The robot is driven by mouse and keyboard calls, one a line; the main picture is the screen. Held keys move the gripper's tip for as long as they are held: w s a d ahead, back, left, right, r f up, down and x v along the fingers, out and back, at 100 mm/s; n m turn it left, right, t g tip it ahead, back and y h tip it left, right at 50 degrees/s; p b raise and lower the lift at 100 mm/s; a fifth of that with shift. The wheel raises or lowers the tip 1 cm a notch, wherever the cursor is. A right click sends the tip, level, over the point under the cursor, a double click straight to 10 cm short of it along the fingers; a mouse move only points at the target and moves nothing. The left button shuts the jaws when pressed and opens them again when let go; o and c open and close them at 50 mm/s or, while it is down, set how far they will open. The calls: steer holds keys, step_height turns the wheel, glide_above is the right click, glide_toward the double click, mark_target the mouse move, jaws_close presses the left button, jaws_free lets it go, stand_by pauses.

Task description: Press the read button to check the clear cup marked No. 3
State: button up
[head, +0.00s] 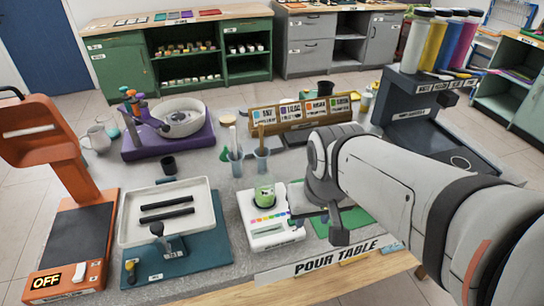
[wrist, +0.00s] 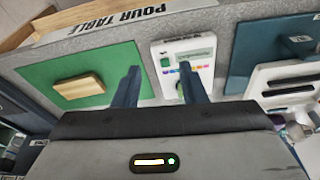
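A clear cup (head: 265,194) holding green stuff stands on a white reader (head: 272,228) with a row of coloured patches and a small display. I cannot read a number on the cup. My gripper (head: 338,232) is over the green mat, just right of the reader. In the wrist view my gripper (wrist: 160,84) has its two dark fingers apart with nothing between them; one finger overlaps the reader's face in the picture.
The green mat (wrist: 105,62) bears a wooden block (wrist: 84,88). Left of the reader are a teal base (head: 205,262) and a white tray (head: 134,225). Two cups with tools (head: 262,158) and a card rack (head: 296,126) stand behind. The POUR TABLE sign (head: 335,262) marks the front edge.

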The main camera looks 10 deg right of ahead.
jaws_close()
stand_by(1.3)
